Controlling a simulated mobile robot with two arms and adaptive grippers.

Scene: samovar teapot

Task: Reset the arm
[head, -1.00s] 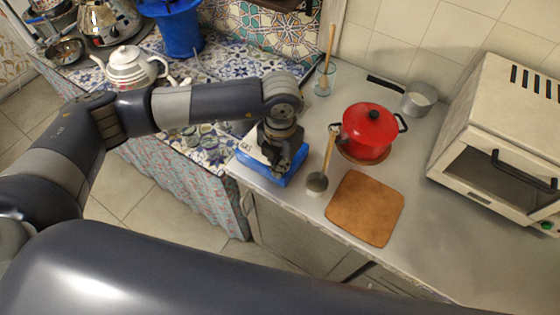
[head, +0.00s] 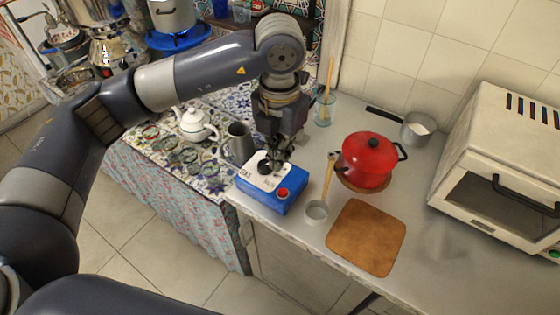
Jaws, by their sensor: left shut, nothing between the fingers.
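My left arm comes in from the left and bends down at the wrist. My left gripper (head: 275,158) points down, shut and empty, over a blue box with a white top (head: 287,196). The box has a red button and a black knob, and the letters GAS show on it. The fingertips are close to the knob; I cannot tell if they touch it. A white teapot (head: 194,125) stands on the patterned tiled counter, with a grey mug (head: 239,141) near it. My right gripper is not in view.
A red pot (head: 367,160), a ladle (head: 317,211), a brown board (head: 366,237), a small saucepan (head: 417,127) and a glass (head: 324,108) stand on the grey counter. A toaster oven (head: 500,165) is at right. A samovar (head: 100,42) is at the upper left. Bare counter lies right of the board.

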